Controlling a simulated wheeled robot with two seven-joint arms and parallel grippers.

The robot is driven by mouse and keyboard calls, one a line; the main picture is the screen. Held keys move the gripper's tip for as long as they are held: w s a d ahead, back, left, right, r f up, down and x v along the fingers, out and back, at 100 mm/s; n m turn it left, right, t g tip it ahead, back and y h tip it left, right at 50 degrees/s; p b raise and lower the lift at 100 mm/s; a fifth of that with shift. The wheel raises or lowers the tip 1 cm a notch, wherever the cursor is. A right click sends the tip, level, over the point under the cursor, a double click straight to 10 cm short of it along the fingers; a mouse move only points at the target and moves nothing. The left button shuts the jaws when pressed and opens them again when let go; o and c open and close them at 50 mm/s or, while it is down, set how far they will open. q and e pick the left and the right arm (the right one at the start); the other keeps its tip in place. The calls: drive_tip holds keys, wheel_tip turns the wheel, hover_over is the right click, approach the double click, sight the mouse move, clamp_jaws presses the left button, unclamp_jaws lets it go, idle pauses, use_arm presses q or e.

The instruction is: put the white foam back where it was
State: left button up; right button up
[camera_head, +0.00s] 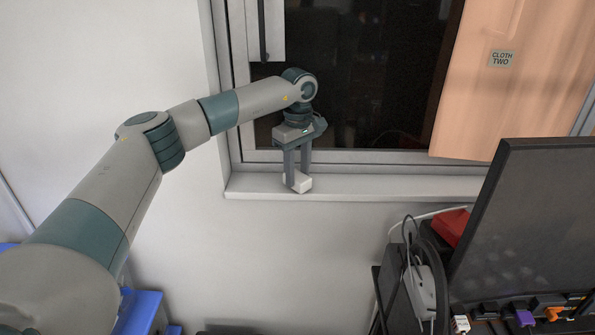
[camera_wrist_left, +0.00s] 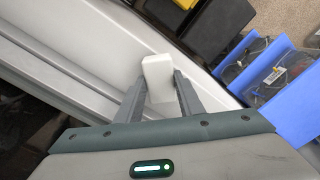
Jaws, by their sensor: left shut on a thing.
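The white foam (camera_head: 299,181) is a small white block between the fingers of my left gripper (camera_head: 297,172). My left gripper is shut on it and points down at the window sill (camera_head: 370,188). The foam is at the sill's left part; I cannot tell whether it rests on the sill or hangs just above it. In the left wrist view the foam (camera_wrist_left: 158,75) sticks out past the two fingertips (camera_wrist_left: 160,88), over the pale sill. My right gripper is not in view.
The window frame (camera_head: 340,157) stands right behind the gripper. A monitor (camera_head: 525,215), a white power strip (camera_head: 422,290) and a red object (camera_head: 451,227) are at the right. Blue bins (camera_wrist_left: 260,70) lie below the sill. An orange cloth panel (camera_head: 515,75) covers the window's right side.

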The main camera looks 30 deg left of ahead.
use_arm(q)
drive_tip(key=shift+f, duration=0.35)
idle(0.6)
drive_tip(key=o, duration=1)
drive_tip(key=shift+c, duration=0.2)
drive_tip(key=o, duration=0.6)
drive_tip(key=shift+c, duration=0.2)
drive_tip(key=shift+r, duration=0.1)
drive_tip(key=shift+d+r+p, duration=0.1)
drive_tip(key=shift+r+p, duration=1.95)
drive_tip(key=shift+r, duration=1.85)
